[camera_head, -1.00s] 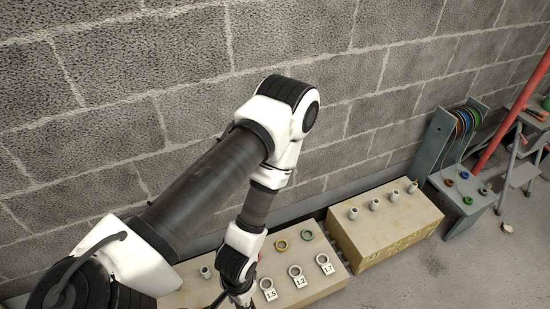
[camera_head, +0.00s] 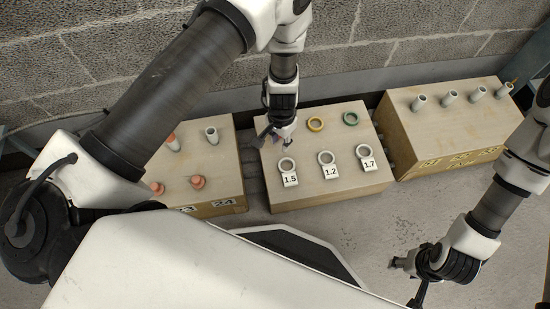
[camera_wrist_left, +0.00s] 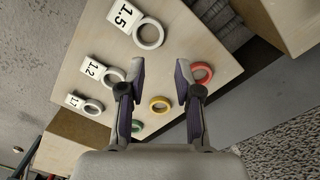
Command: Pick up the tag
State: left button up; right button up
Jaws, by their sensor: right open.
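Three white ring-shaped tags lie in a row on the middle wooden box: the 1.5 tag (camera_head: 289,179), the 1.2 tag (camera_head: 329,171) and the 1.7 tag (camera_head: 368,164). In the left wrist view the 1.5 tag (camera_wrist_left: 149,34), the 1.2 tag (camera_wrist_left: 112,77) and the 1.7 tag (camera_wrist_left: 93,106) lie left of the fingers. My left gripper (camera_head: 274,139) is above the box, just behind the 1.5 tag. Its fingers are apart with nothing between them in the left wrist view (camera_wrist_left: 160,76). My right gripper (camera_head: 404,282) is open and empty over the floor at lower right.
A yellow ring (camera_head: 315,124) and green ring (camera_head: 351,118) lie behind the tags. A red ring (camera_wrist_left: 202,73) shows in the left wrist view. The left box (camera_head: 218,180) holds orange and grey pieces; the right box (camera_head: 400,134) holds grey cylinders. A wall stands behind.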

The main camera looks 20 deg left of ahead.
pick_arm(q)
jog(key=b, duration=0.4)
send_over(282, 160)
notch_tip(282, 160, down, 7)
jog(key=shift+d+r, duration=0.1)
jog(key=shift+d, duration=0.05)
notch_tip(282, 160, down, 8)
jog(key=b, duration=0.6)
jog(key=shift+r, duration=0.45)
grip_shut()
pick_arm(e)
notch_tip(282, 160, down, 13)
jog(key=shift+w+f, duration=0.15)
